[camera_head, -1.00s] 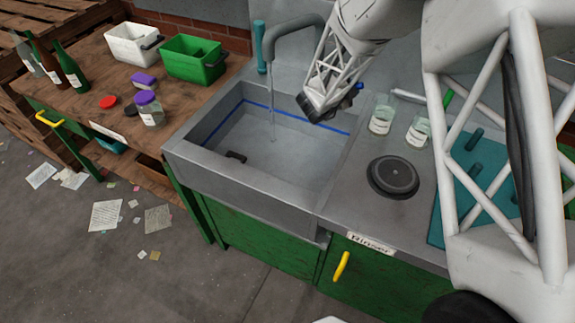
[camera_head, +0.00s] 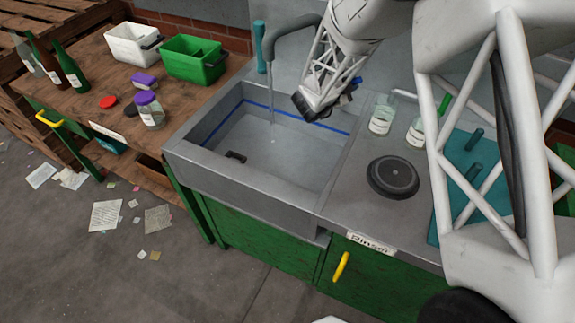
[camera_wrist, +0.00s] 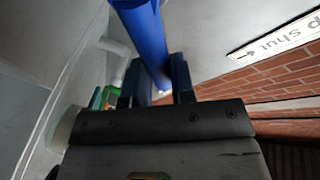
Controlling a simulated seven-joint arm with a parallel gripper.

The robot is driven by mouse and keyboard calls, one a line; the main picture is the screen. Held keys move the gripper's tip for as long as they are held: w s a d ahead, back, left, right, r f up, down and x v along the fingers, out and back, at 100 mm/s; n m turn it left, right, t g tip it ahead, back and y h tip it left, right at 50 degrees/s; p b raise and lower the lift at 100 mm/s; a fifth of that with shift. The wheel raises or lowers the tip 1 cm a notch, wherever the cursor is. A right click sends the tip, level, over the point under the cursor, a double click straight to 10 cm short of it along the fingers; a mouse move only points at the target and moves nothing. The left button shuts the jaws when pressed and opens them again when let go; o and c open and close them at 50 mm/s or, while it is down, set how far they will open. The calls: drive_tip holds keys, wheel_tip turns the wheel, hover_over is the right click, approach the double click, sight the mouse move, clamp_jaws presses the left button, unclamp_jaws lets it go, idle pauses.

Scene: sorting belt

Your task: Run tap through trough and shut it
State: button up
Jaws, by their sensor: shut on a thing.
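The grey trough (camera_head: 245,185) stands in the middle of the head view, with a blue line around its inner wall. The grey curved tap (camera_head: 290,27) arches over it, and a thin stream of water (camera_head: 271,95) falls into it. My gripper (camera_head: 352,86) is above the trough's back right corner. In the wrist view my gripper (camera_wrist: 158,82) is shut on a bright blue bar (camera_wrist: 145,35), perhaps the tap's lever. The bar's far end is out of that view. In the head view my wrist hides most of the grip.
Glass jars (camera_head: 382,114) stand right of the trough, close to my gripper. A black round disc (camera_head: 392,177) lies on the counter before them. A teal peg rack (camera_head: 470,200) is at the right. A wall sign (camera_wrist: 275,38) reads "p shut" with an arrow.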

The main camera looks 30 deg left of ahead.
drive_tip(key=shift+a+r+n, duration=0.1)
drive_tip(key=shift+a+n, duration=0.1)
drive_tip(key=shift+n, duration=0.1)
clamp_jaws()
drive_tip(key=shift+a+r+n+t+h, duration=0.15)
drive_tip(key=shift+a+r+n+t, duration=0.15)
drive_tip(key=shift+n, duration=0.3)
drive_tip(key=shift+a+r+n+t+h, duration=0.15)
drive_tip(key=shift+a+r+n+t, duration=0.15)
drive_tip(key=shift+n, duration=0.3)
drive_tip(key=shift+d, duration=0.1)
drive_tip(key=shift+a+r+n+t, duration=0.2)
drive_tip(key=shift+a+n+t, duration=0.15)
drive_tip(key=shift+n, duration=0.4)
drive_tip(key=shift+a+r+n+t, duration=0.2)
drive_tip(key=shift+a+n, duration=0.25)
drive_tip(key=shift+n, duration=0.3)
drive_tip(key=shift+a, duration=0.1)
drive_tip(key=shift+a+r+n+t, duration=0.1)
drive_tip(key=shift+a+n+t, duration=0.25)
drive_tip(key=shift+n, duration=0.45)
drive_tip(key=shift+a+r+n+t, duration=0.15)
drive_tip(key=shift+a+n, duration=0.25)
drive_tip(key=shift+n, duration=0.4)
drive_tip(key=shift+f, duration=0.1)
